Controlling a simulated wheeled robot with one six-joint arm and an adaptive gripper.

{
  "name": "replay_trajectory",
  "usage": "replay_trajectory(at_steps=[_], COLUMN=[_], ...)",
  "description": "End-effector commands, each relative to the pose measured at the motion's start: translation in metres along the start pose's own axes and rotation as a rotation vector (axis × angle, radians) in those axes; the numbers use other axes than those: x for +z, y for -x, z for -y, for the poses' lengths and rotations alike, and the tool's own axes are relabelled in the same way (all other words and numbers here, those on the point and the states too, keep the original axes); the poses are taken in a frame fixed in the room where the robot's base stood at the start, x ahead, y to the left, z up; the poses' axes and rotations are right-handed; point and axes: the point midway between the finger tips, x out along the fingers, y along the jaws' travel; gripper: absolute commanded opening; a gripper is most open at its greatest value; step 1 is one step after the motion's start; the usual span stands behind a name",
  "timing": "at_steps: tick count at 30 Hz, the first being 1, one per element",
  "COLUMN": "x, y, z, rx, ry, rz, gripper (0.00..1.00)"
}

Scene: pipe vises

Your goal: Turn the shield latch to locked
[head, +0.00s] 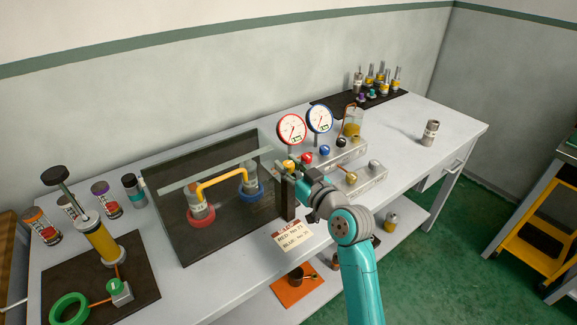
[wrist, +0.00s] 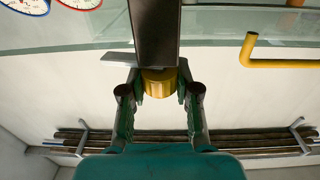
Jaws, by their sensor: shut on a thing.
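The shield (head: 225,165) is a clear panel around the bench fixture with the yellow bent pipe (head: 222,180). A dark post (head: 287,205) stands at its right end and also shows in the wrist view (wrist: 155,30). A yellow round knob (wrist: 158,82), seemingly the shield latch's, sits at the post's end. A flat grey bar (wrist: 118,57) sticks out left beside it. My gripper (wrist: 161,92) is shut on the knob, one finger on each side. In the head view my gripper (head: 299,178) is at the post, and the arm hides most of the knob.
Two gauges, red-rimmed (head: 291,130) and blue-rimmed (head: 320,118), stand behind my gripper. Valve blocks with coloured knobs (head: 325,153) are close on the right. A label card (head: 285,236) lies in front. The bench's right end is mostly clear around a metal cylinder (head: 430,132).

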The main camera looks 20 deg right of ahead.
Motion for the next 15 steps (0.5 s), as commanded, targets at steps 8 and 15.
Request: replay_trajectory(at_steps=[8,15], x=[-0.0004,-0.0008], y=[-0.0002,-0.0006], z=[-0.0026,-0.0032], rx=[-0.184,-0.391], ry=[0.000,0.000], rz=[0.000,0.000], gripper=[0.00,0.00])
